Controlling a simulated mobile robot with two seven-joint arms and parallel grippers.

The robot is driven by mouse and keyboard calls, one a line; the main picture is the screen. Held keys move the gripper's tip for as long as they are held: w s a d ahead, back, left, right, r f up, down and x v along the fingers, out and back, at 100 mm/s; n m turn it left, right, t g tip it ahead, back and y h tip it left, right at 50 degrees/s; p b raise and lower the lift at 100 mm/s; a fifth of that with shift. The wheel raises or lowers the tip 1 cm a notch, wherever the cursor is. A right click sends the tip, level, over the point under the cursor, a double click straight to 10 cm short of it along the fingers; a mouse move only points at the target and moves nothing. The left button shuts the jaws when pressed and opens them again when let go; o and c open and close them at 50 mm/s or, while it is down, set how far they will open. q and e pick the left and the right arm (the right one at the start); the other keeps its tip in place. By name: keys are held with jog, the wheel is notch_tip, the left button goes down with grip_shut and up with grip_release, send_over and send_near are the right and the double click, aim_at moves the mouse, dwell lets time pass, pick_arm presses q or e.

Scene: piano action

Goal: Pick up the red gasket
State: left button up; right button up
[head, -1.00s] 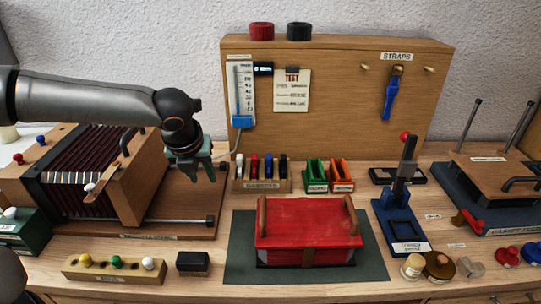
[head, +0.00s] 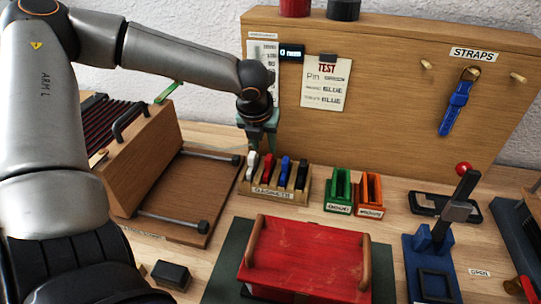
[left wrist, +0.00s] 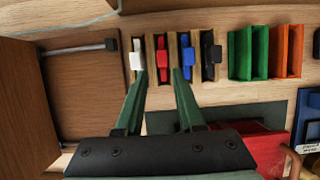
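The red gasket (head: 268,167) stands in a slot of the wooden gasket rack (head: 277,194), between a white gasket (head: 252,165) and a blue one (head: 285,171). It also shows in the left wrist view (left wrist: 162,58), ahead of the fingers and roughly in line with the gap between them. My left gripper (head: 262,150) points down just above and behind the white and red end of the rack. In the left wrist view its two green fingers (left wrist: 158,88) are apart with nothing between them. My right gripper is in neither view.
A black gasket (head: 302,174) stands at the rack's right end. Green (head: 339,190) and orange (head: 369,194) holders are to its right. A red lidded box (head: 305,258) is in front, the wooden backboard (head: 390,90) behind. A bellows unit (head: 140,160) is left.

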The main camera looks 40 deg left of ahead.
aim_at(269, 158)
pick_arm(q)
jog(key=x, duration=0.4)
jog(key=b+x, duration=0.1)
jog(key=x, duration=0.3)
jog(key=shift+w+d, duration=0.15)
jog(key=shift+w, duration=0.1)
grip_shut()
dwell(1.2)
